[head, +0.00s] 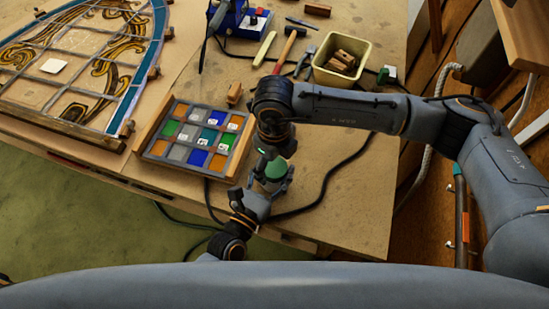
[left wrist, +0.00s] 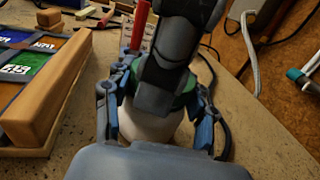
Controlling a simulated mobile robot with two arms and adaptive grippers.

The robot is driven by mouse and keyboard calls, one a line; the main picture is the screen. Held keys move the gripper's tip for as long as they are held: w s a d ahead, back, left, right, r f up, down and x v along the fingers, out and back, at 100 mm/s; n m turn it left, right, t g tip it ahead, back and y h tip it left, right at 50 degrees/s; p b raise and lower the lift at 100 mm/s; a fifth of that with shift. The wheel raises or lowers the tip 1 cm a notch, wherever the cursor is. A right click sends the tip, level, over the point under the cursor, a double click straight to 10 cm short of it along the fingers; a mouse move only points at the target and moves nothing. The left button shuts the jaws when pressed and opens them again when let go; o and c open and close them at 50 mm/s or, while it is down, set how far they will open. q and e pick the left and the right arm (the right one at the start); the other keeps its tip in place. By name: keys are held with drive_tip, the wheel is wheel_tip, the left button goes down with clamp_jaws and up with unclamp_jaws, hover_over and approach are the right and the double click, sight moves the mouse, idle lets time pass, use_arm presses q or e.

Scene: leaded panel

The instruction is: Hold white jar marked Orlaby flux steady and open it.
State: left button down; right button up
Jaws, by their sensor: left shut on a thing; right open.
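The white jar (left wrist: 152,126) with a green lid (left wrist: 181,101) stands between the fingers of my left gripper (left wrist: 158,112) in the left wrist view. My left gripper is shut on its body, one blue-padded finger on each side. In the head view the green lid (head: 271,169) shows near the table's front edge, and my left gripper (head: 270,184) reaches it from below. My right gripper (head: 269,157) is open and comes down from above, right over the lid; whether it touches is hidden. The jar's label is not visible.
A sample tray of coloured glass (head: 197,138) lies just left of the jar. A leaded panel (head: 85,60) is at the far left. Behind are a cream bin (head: 342,62) with wooden blocks, a hammer (head: 287,50) and other tools. A dark cable runs around the jar.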

use_arm(q)
drive_tip(key=shift+s+f, duration=0.15)
drive_tip(key=shift+f, duration=0.2)
use_arm(e)
drive_tip(key=c, duration=1.2)
drive_tip(key=n, duration=0.5)
drive_tip(key=o, duration=1.3)
